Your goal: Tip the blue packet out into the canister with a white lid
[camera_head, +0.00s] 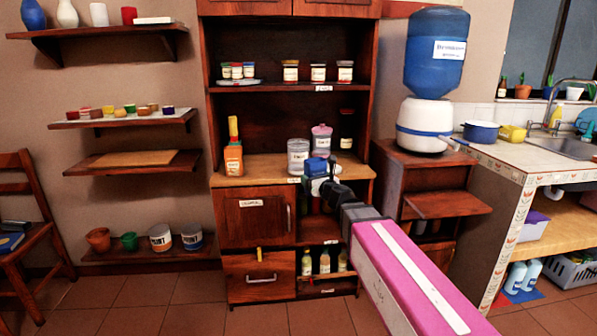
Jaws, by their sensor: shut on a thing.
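My gripper (325,184) is black and reaches in from the lower right to the front of the cabinet counter. It is shut on the small blue packet (315,166), whose upper part shows just above the jaws. The canister with a white lid (298,157) is a pale, see-through jar standing on the counter, just left of and behind the packet. Its lid appears to be on. A canister with a pink lid (321,140) stands behind the packet. The lower part of the packet is hidden by my gripper, and its opening cannot be made out.
An orange bottle (233,159) stands on the left of the wooden counter (263,168), with bare counter between it and the canister. Small jars (290,73) fill the shelf above. A water dispenser (424,117) stands to the right.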

